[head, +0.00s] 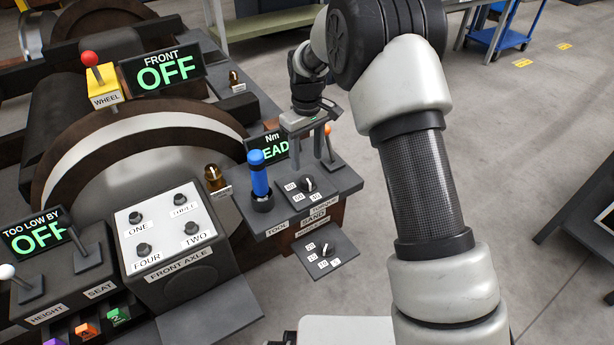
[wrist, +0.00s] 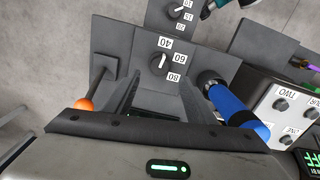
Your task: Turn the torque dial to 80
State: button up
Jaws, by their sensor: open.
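The torque dial (head: 307,184) is a small black knob on the dark sloped panel marked TORQUE. In the wrist view the dial (wrist: 159,63) shows upside down with labels 40, 60 and 80, and its white mark appears to point toward the 40. My gripper (head: 308,153) is above and behind the dial in the head view, fingers pointing down. In the wrist view its two fingers (wrist: 160,77) are apart, one on each side of the dial's line, with nothing between them. I see no contact with the dial. The Nm display (head: 268,147) is partly hidden, with EAD showing.
A blue-handled tool (head: 259,175) stands upright left of the dial. An orange-tipped lever (head: 328,140) stands close by my gripper on the other side. A second dial (head: 325,249) sits on a lower panel. The FRONT AXLE button box (head: 169,238) is further left.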

aim_at(307, 179)
notch_tip(307, 179, down, 8)
jog(key=shift+r+b, duration=0.25)
jog(key=shift+b, duration=0.2)
jog(key=c, duration=1)
jog(key=shift+c, duration=0.2)
